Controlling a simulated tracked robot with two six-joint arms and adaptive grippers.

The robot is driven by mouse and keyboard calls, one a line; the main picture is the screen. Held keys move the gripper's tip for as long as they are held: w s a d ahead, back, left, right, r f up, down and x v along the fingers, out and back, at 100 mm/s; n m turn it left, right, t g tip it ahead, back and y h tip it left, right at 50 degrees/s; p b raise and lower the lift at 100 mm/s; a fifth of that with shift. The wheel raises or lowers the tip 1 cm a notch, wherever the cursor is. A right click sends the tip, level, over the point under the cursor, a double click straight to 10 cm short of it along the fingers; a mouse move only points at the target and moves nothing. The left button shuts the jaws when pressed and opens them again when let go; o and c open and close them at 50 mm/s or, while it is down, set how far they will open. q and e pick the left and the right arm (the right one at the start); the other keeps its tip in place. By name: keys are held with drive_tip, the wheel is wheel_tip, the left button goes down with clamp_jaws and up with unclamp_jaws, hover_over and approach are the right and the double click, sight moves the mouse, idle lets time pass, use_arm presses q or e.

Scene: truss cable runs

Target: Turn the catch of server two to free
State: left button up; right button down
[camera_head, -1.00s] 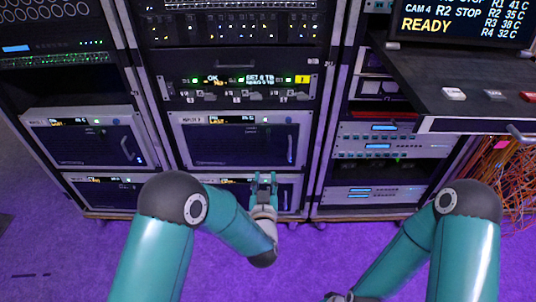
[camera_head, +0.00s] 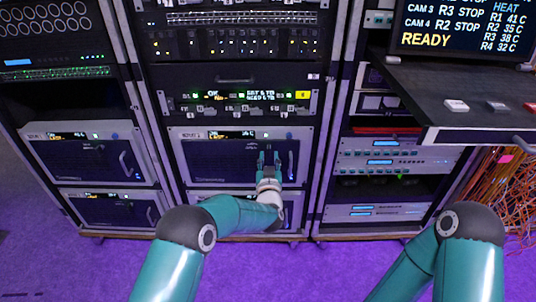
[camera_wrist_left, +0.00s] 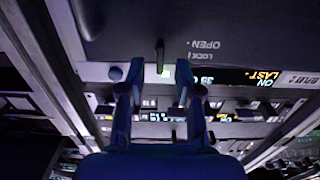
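The middle rack's server unit (camera_head: 225,160) has a dark front with a small lit display. Its label is too blurred to read surely. My left gripper (camera_head: 269,157) is in front of the right part of this unit, its fingers pointing up. In the left wrist view, which is upside down, a black upright catch (camera_wrist_left: 160,55) stands beside the printed words LOCK and OPEN. The left gripper's fingers (camera_wrist_left: 156,95) are apart, with nothing between them; the catch is just beyond the tips, roughly in line with the gap. My right gripper is out of view.
A similar unit (camera_head: 90,158) sits in the left rack, and another (camera_head: 225,203) below the middle one. A shelf (camera_head: 450,95) juts out at the right under a monitor (camera_head: 463,25). Orange cables (camera_head: 510,190) hang at right. The purple floor is clear in front.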

sight(269, 152)
use_arm(q)
drive_tip(key=shift+w, duration=1.55)
clamp_jaws()
drive_tip(key=shift+a+b, duration=0.1)
drive_tip(key=shift+b, duration=0.2)
